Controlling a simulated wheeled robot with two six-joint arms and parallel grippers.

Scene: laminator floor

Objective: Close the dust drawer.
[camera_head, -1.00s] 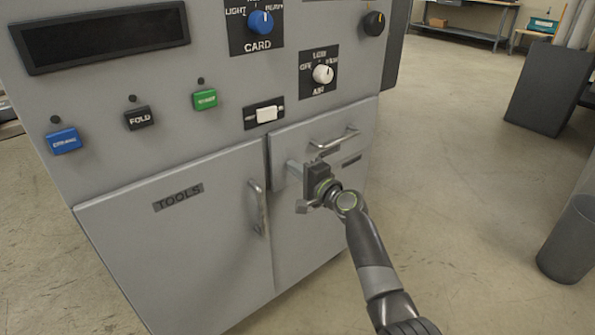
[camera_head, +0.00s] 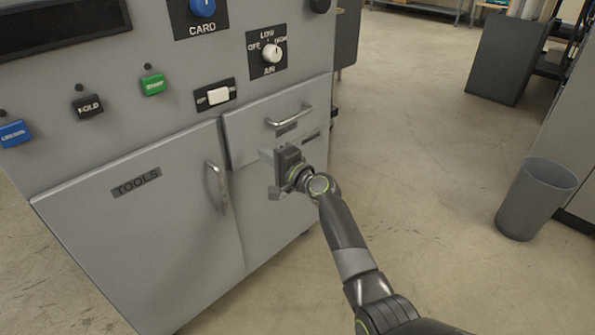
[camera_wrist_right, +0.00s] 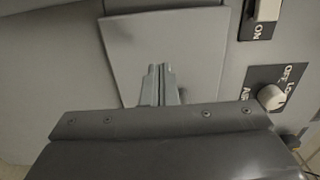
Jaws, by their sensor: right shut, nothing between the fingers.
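The dust drawer (camera_head: 250,122) is a grey front panel with a bar handle (camera_head: 290,117), at the upper right of the cabinet below the controls. It looks nearly flush with the cabinet; I cannot tell whether a small gap remains. In the right wrist view the drawer front (camera_wrist_right: 125,45) fills the upper middle as a pale panel. My right gripper (camera_head: 267,156) is shut and empty at the lower part of the drawer front, below the handle. Its fingertips (camera_wrist_right: 160,70) point at the panel; contact cannot be told. My left gripper is out of view.
The tools door (camera_head: 150,230) with its upright handle (camera_head: 216,187) is left of the drawer. A white rocker switch (camera_head: 217,96) and the air knob (camera_head: 271,53) sit above. A grey bin (camera_head: 535,200) stands at right. The floor between is clear.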

